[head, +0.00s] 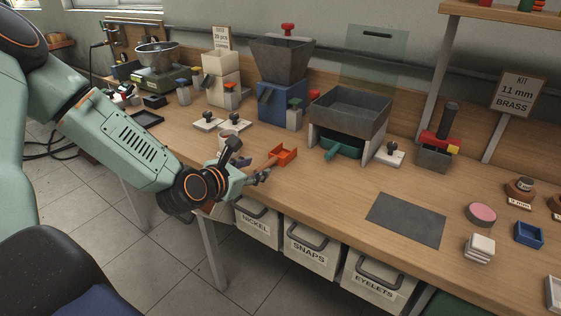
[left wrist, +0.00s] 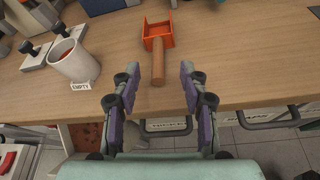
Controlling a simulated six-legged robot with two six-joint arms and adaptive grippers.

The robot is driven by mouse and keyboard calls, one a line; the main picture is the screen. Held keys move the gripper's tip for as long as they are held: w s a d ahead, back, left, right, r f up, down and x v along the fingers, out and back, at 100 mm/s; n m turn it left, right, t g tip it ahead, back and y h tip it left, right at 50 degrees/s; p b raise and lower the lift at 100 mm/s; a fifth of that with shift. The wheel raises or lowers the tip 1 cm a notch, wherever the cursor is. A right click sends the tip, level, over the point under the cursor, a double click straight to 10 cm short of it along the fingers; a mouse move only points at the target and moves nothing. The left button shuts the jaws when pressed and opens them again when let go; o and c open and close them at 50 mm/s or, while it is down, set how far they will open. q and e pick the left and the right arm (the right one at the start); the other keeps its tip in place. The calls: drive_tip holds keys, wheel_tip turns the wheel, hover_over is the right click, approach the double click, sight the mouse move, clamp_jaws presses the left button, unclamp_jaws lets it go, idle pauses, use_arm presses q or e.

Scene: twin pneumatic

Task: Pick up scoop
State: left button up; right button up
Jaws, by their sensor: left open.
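The scoop has an orange square pan (head: 283,154) and a brown wooden handle; it lies on the workbench (head: 330,200) near the front edge. In the left wrist view the scoop's handle (left wrist: 158,66) points toward me, with the orange pan (left wrist: 157,34) at its far end. My left gripper (head: 262,176) is open at the bench's front edge. In the left wrist view its fingers (left wrist: 158,88) are spread, with the handle's near end between or just beyond the tips. I see no contact. My right gripper is not in view.
A white mug (left wrist: 75,60) with an "EMPTY" label stands left of the scoop. A blue hopper machine (head: 282,80) and a grey tray on a stand (head: 350,112) stand behind. Labelled bins (head: 312,248) hang below the bench. A grey mat (head: 405,220) lies to the right, with clear wood between.

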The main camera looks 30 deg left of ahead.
sight(262, 166)
use_arm(q)
drive_tip(key=shift+w+f, duration=0.35)
drive_tip(key=shift+w, duration=0.1)
drive_tip(key=shift+w+a+f, duration=0.25)
drive_tip(key=shift+w+a, duration=0.05)
drive_tip(key=shift+w+d+f+b, duration=0.1)
drive_tip(key=shift+w+f+b, duration=0.15)
drive_tip(key=shift+w+b, duration=0.3)
drive_tip(key=x, duration=0.3)
drive_tip(key=shift+f+b, duration=0.15)
drive_tip(key=shift+b, duration=0.25)
drive_tip(key=shift+w+f, duration=0.15)
drive_tip(key=shift+w, duration=0.1)
drive_tip(key=shift+s+r, duration=0.25)
drive_tip(key=shift+r, duration=0.05)
drive_tip(key=shift+w+f, duration=0.2)
drive_tip(key=shift+w, duration=0.05)
drive_tip(key=c, duration=0.5)
drive_tip(key=shift+c, duration=0.5)
drive_tip(key=shift+s+r, duration=0.15)
drive_tip(key=shift+s, duration=0.05)
clamp_jaws()
drive_tip(key=shift+w, duration=0.15)
